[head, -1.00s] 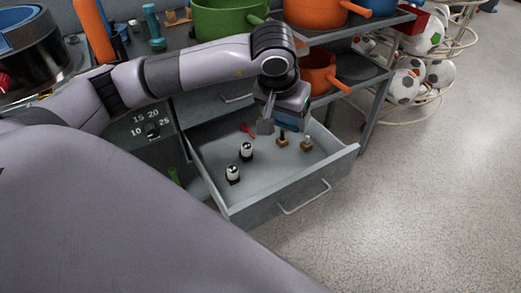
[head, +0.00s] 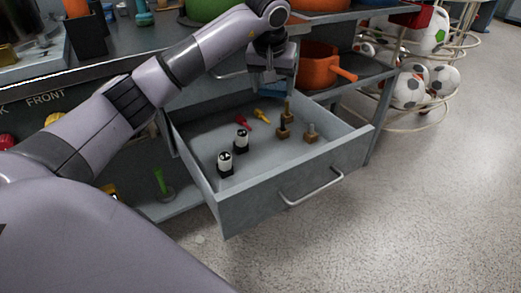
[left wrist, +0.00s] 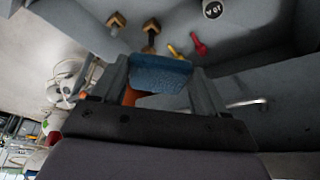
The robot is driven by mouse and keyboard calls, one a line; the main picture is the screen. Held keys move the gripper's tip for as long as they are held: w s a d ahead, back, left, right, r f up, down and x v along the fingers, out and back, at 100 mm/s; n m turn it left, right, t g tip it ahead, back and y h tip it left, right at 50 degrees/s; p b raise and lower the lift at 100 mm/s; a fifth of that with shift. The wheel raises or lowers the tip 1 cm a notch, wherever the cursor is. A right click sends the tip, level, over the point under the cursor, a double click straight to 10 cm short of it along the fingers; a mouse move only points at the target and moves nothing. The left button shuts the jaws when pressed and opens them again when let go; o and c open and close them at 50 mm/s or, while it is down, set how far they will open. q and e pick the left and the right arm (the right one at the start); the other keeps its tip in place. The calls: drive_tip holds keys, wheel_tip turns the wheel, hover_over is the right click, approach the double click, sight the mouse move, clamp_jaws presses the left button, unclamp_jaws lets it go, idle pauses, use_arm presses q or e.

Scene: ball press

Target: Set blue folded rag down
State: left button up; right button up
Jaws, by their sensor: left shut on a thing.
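The blue folded rag (left wrist: 160,72) is clamped between the two fingers of my left gripper (left wrist: 163,85) in the left wrist view. In the head view my left gripper (head: 274,84) is above the back part of the open grey drawer (head: 225,193), and only a bit of the blue rag (head: 272,88) shows there below the hand. The rag appears held over the drawer; whether it touches anything is hard to tell. My right gripper is not in view.
The drawer holds two black-and-white pieces (head: 225,163), several wooden-based stamps (head: 311,134), a red item (head: 238,116) and a yellow item (head: 262,115). Its front middle floor is clear. An orange pot (head: 318,65) stands on the shelf to the right. Soccer balls (head: 409,90) sit in a rack beyond.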

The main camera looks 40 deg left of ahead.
use_arm(q)
drive_tip(key=b, duration=0.4)
hover_over(272, 153)
drive_tip(key=s, duration=0.1)
drive_tip(key=f, duration=1.4)
drive_tip(key=shift+d+f, duration=0.2)
wheel_tip(272, 153, down, 4)
drive_tip(key=shift+f+b, duration=0.2)
drive_tip(key=shift+b, duration=0.2)
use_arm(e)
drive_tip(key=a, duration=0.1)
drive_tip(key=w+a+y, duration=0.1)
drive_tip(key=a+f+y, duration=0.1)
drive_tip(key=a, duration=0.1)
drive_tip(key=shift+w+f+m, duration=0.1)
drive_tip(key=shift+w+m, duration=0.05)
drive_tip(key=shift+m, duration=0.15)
use_arm(q)
drive_tip(key=shift+s+r, duration=0.1)
drive_tip(key=o, duration=0.9)
drive_tip(key=shift+o, duration=0.2)
